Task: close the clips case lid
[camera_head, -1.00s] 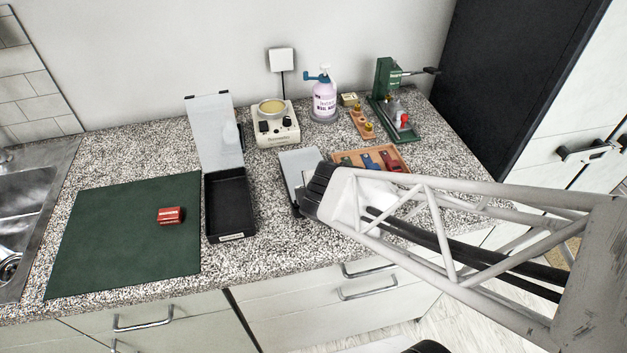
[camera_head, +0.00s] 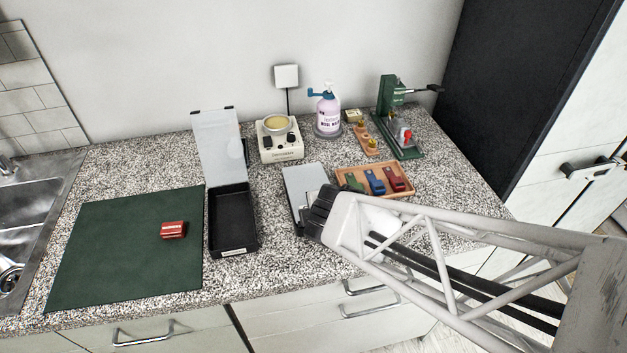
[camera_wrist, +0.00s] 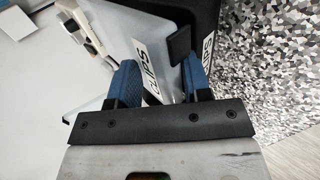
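The clips case (camera_wrist: 209,48) is dark, with a white CLIPS label, and stands on the counter right of the open black tray. Its pale grey lid (camera_head: 303,180) lies low over the body in the head view, with a dark edge on the left. The wrist view shows the lid (camera_wrist: 148,32) with a CLIPS label and a black tab. I cannot tell whether the lid is fully down. My gripper (camera_head: 316,208) is at the case's near end and hides part of it. In the wrist view its blue fingers (camera_wrist: 160,84) are apart, with the lid's labelled edge between or just beyond them.
An open black case (camera_head: 232,235) with a raised clear lid stands to the left. A red box (camera_head: 174,229) lies on a green mat (camera_head: 110,260). A wooden tray (camera_head: 357,168) of coloured clips sits just right of my gripper. A cream device (camera_head: 281,155) and bottle stand behind.

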